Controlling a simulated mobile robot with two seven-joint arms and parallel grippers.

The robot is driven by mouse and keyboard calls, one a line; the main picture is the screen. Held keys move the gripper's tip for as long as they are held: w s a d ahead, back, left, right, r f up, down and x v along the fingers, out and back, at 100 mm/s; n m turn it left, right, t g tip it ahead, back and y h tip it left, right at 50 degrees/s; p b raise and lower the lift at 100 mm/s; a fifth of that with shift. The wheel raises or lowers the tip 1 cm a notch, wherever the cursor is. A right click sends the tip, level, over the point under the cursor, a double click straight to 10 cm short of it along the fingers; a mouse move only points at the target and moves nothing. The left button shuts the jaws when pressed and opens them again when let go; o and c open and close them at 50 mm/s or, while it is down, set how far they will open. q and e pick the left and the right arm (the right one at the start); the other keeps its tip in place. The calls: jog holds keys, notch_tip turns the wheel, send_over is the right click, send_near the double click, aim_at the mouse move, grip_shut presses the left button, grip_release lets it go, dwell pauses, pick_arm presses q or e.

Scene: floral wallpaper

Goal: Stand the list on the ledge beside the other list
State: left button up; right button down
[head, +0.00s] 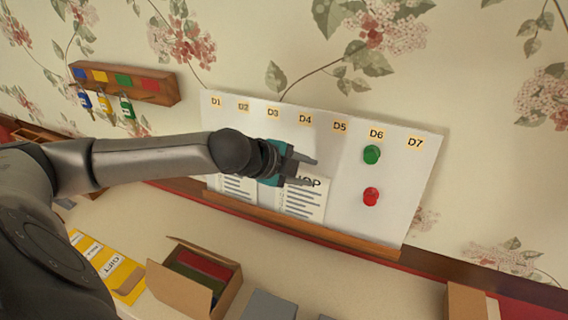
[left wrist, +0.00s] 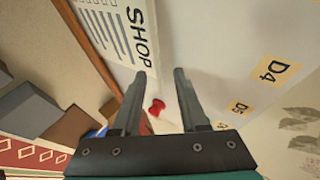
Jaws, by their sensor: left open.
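A white list headed SHOP (head: 303,200) stands against the white board (head: 345,205), its lower edge at the wooden ledge (head: 300,228). The other list (head: 238,187) stands to its left on the ledge, its top hidden behind my left arm. My left gripper (head: 308,168) is open in front of the board at the top of the SHOP list. In the left wrist view the open fingers (left wrist: 160,73) have nothing between their tips, and the SHOP list (left wrist: 113,28) lies just beyond and left of them. My right gripper is not in view.
A green magnet (head: 372,154) and a red magnet (head: 371,196) sit on the board under D6. A key rack (head: 130,84) hangs at upper left. The board's right part is mostly clear.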

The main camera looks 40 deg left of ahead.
pick_arm(q)
jog(key=b+v, duration=0.1)
jog(key=v, duration=1.3)
jog(key=shift+s+r, duration=0.2)
jog(key=shift+s, duration=0.1)
jog(key=shift+a, duration=0.1)
dwell(0.6)
